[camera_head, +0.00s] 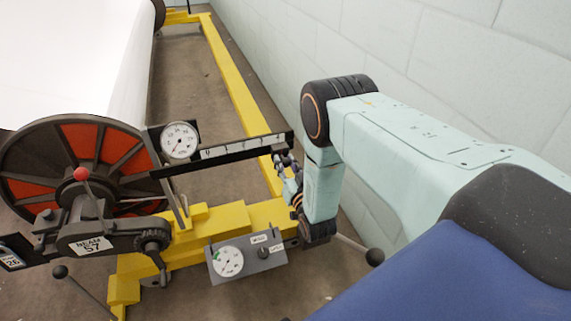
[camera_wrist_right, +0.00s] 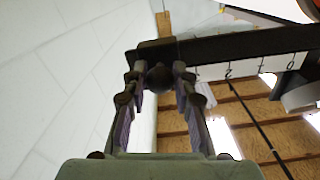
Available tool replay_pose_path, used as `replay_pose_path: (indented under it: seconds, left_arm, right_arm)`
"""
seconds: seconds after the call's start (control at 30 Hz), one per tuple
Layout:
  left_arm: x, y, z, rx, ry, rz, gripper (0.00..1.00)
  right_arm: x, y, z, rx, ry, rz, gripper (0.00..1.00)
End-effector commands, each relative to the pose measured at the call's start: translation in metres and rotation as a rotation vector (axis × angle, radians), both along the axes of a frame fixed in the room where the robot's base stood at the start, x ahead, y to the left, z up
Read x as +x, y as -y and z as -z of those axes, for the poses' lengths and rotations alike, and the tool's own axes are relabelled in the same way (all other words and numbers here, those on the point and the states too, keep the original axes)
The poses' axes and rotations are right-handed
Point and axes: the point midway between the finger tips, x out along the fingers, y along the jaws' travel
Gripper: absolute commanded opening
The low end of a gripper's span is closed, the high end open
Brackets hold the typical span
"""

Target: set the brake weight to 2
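The dark brake lever bar (camera_head: 225,152) carries a white strip with number marks and reaches right from the beam's side. It also crosses the right wrist view (camera_wrist_right: 235,47). A dark block, seemingly the brake weight (camera_wrist_right: 158,52), sits on the bar toward its outer end, with a round knob (camera_wrist_right: 159,77) toward me. My right gripper (camera_wrist_right: 157,72) has its two fingers apart, one on each side of the knob, with a small gap visible on the left. In the head view my right gripper (camera_head: 282,161) is at the bar's right end, hiding the weight there. My left gripper is out of view.
A round dial (camera_head: 180,140) stands by the bar's left end. A grey box with a second dial (camera_head: 228,262) is below. The beam flange (camera_head: 85,130), red-knobbed lever (camera_head: 81,174) and yellow frame (camera_head: 237,80) are nearby. A pale block wall (camera_head: 420,50) is close on the right.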

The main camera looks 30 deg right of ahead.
Motion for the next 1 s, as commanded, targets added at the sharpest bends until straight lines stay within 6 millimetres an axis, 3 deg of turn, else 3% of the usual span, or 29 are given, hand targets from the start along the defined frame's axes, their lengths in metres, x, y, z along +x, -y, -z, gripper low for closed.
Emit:
replay_pose_path:
  seconds: [0.27, 0.7, 0.83, 1.0]
  left_arm:
    - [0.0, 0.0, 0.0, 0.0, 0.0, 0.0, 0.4]
    - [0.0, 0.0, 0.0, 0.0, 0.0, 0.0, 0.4]
    - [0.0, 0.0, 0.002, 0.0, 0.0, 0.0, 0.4]
    - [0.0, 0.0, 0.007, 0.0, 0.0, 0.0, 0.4]
  right_arm:
    - [0.0, -0.001, 0.0, 0.0, 0.0, -0.001, 0.0]
    - [0.0, -0.003, 0.0, 0.0, -0.001, -0.002, 0.0]
    - [0.005, -0.02, 0.001, 0.001, 0.001, -0.008, 0.0]
    - [0.014, -0.059, 0.001, 0.001, 0.0, -0.013, 0.0]
